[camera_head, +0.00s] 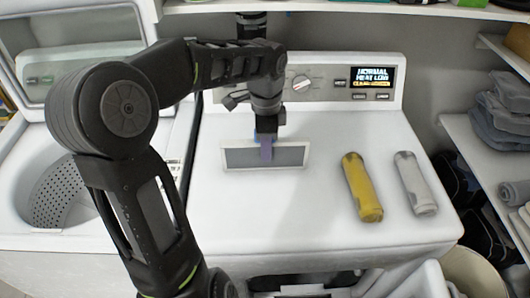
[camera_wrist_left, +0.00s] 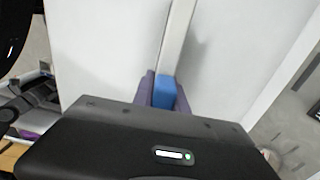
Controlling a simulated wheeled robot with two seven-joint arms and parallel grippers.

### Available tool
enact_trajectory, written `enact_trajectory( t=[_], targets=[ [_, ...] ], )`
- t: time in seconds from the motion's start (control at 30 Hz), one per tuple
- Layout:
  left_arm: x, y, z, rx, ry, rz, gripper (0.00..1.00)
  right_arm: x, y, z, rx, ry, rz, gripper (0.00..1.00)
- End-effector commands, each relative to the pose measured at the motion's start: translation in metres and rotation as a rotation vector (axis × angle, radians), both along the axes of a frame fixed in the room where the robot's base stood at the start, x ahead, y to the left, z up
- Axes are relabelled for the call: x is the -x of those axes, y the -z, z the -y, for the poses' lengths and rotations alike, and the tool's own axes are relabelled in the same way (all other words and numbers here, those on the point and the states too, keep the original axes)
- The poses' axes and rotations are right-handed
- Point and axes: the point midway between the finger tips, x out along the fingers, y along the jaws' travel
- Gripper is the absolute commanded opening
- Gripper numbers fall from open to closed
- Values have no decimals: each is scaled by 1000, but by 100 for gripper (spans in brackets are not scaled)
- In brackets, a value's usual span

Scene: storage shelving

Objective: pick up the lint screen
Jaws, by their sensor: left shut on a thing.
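The lint screen (camera_head: 288,157) is a flat rectangle with a white frame and grey mesh. It is upright on or just above the white dryer top; I cannot tell whether it touches. My left gripper (camera_head: 266,148) comes down from above and is shut on the screen's top middle, with a purple finger in front of the mesh. My right gripper is not in view.
The control panel (camera_head: 320,80) stands behind. An open washer (camera_head: 70,195) is at left. Shelves with folded grey cloths (camera_head: 503,110) are at right.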

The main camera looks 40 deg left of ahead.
Motion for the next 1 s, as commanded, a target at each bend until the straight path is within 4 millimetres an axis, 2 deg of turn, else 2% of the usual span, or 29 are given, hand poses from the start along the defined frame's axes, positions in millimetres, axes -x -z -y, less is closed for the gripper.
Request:
enact_trajectory(
  t=[0.43, 0.57, 0.67, 0.93, 1.0],
  targets=[
    [0, -1, 0, -1, 0, 1, 0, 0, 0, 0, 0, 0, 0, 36],
    [-1, -9, 0, -2, -1, 2, 0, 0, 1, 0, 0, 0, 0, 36],
    [-1, -22, 0, -2, 0, 4, 0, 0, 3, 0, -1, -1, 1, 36],
    [-1, -76, 1, 0, 1, 5, 0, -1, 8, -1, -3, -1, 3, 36],
    [0, -93, 0, 0, 0, 1, 0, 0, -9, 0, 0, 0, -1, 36]
  ],
)
